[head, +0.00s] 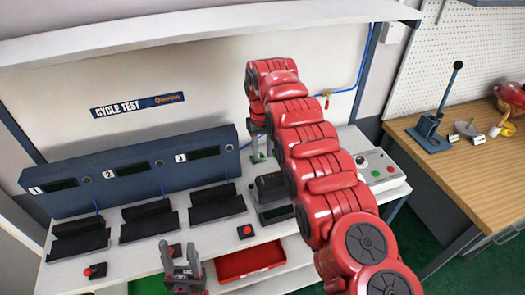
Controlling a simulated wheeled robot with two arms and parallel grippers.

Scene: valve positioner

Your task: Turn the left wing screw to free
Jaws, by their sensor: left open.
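My left gripper (179,254) is at the bottom, in front of the bench. Its two grey fingers point up, apart, with nothing seen between them. My red right arm crosses the middle of the view and reaches up to the back of the bench. My right gripper is at its far end, mostly hidden by the arm, so its jaws cannot be judged. Below that end a small grey and green fixture (257,157) shows beside the arm. A dark grey device (270,186) sits on the bench, partly covered by the arm. I cannot make out the left wing screw.
A blue-grey panel (130,168) with displays numbered 1 to 3 stands behind three black cradles (148,222). Red buttons (245,231) lie along the front. A red tray (250,261) is below. A control box (378,172) is right. A wooden bench (460,165) holds a lever press (432,130).

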